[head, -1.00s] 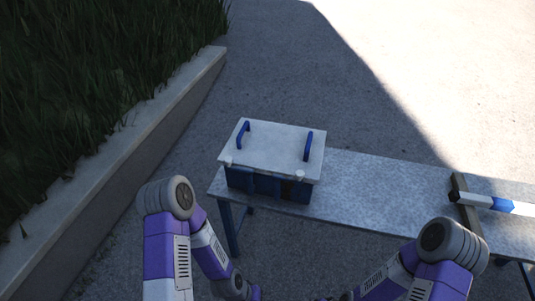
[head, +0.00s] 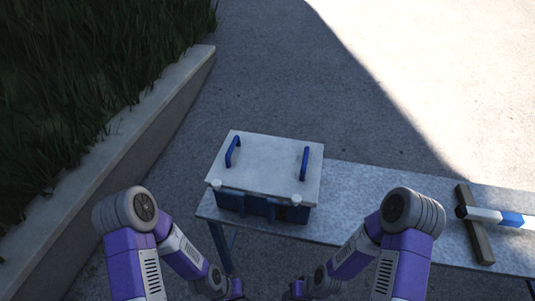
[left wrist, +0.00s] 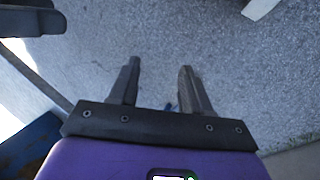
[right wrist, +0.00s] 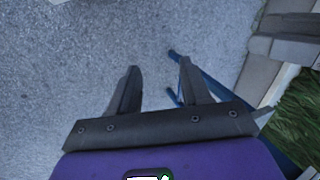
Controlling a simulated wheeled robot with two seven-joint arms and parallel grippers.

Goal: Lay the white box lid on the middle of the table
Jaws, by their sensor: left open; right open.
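The white box lid (head: 268,165) lies flat on top of a blue box (head: 262,210). It has two blue handles, one at its left (head: 233,152) and one at its right (head: 305,163). The box stands at the left end of the grey table (head: 375,205). My left gripper (left wrist: 158,75) is open and empty in the left wrist view, with ground beyond it. My right gripper (right wrist: 158,75) is open and empty in the right wrist view, over the ground. In the head view both arms reach down in front of the box, with the grippers low at the bottom edge, apart from the lid.
The table's middle, right of the box, is bare. A wooden support (head: 474,225) with a blue-and-white bar (head: 500,216) stands farther right. A low concrete wall (head: 120,155) with grass behind it runs along the left. Two white knobs sit at the lid's front edge.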

